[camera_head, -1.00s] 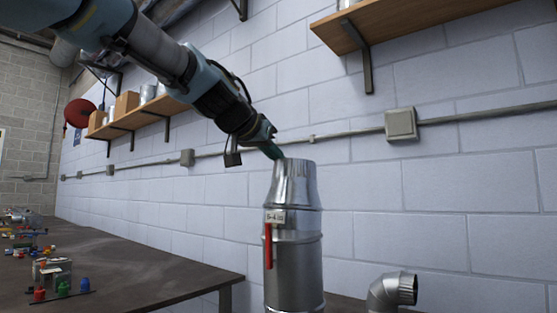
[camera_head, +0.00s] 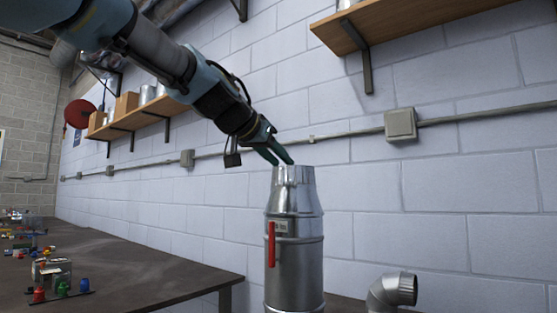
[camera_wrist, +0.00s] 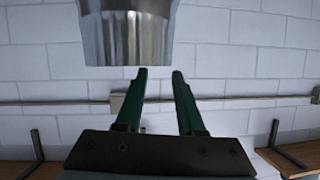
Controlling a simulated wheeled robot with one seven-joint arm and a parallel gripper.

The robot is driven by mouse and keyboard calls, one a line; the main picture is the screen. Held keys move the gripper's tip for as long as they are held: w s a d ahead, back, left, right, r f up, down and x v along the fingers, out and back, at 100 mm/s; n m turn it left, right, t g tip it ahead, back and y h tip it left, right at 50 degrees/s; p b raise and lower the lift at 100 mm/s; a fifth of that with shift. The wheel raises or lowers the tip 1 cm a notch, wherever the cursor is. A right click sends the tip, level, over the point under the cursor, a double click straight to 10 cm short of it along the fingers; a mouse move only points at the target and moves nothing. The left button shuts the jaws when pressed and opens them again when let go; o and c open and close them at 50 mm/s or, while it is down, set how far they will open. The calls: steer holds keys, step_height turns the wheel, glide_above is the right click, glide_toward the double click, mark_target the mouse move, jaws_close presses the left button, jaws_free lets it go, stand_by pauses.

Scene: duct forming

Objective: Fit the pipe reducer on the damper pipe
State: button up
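The shiny metal pipe reducer (camera_head: 294,188) stands upright on top of the damper pipe (camera_head: 296,272), narrow end up. No gap shows between them, but how deep the fit goes cannot be told. The damper pipe has a red handle (camera_head: 271,244) and a small label (camera_head: 281,227). My gripper (camera_head: 283,162) is at the reducer's upper rim, on its left side. In the wrist view its green fingers (camera_wrist: 159,72) are spread with nothing between them. The reducer's rim (camera_wrist: 125,64) shows there just beyond the fingertips, apart from them.
A metal elbow duct (camera_head: 392,290) stands low at the right. A dark table (camera_head: 150,272) with several small coloured parts is at the left. The block wall behind carries a conduit, a box (camera_head: 401,124) and wooden shelves (camera_head: 400,32).

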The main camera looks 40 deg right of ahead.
steer(key=b+v, duration=0.2)
steer(key=v, duration=0.8)
steer(key=shift+a+r, duration=0.2)
steer(key=shift+a, duration=0.15)
steer(key=shift+s, duration=0.15)
steer(key=w+a+f+n+y+p, duration=0.1)
steer(key=w+a+f+n+y, duration=0.3)
steer(key=f, duration=0.5)
steer(key=w+a+f+n+y+p, duration=0.1)
steer(key=w+a+f, duration=0.5)
steer(key=a+f, duration=0.15)
steer(key=w+a+f+n+y+p, duration=0.25)
steer(key=w+a+f, duration=0.2)
steer(key=f, duration=0.45)
steer(key=s+a+f+n+g+y+p, duration=0.1)
steer(key=s+a+f+n+y, duration=0.1)
steer(key=s+a+f, duration=0.3)
steer(key=s+a+f+n+g+y+p, duration=0.1)
steer(key=s+a+f+n+g+y, duration=0.1)
steer(key=a+f, duration=1.2)
steer(key=s+a+n+y, duration=0.1)
steer(key=s+a+n, duration=0.1)
steer(key=s, duration=0.1)
steer(key=shift+a+f, duration=0.2)
steer(key=shift+a, duration=0.15)
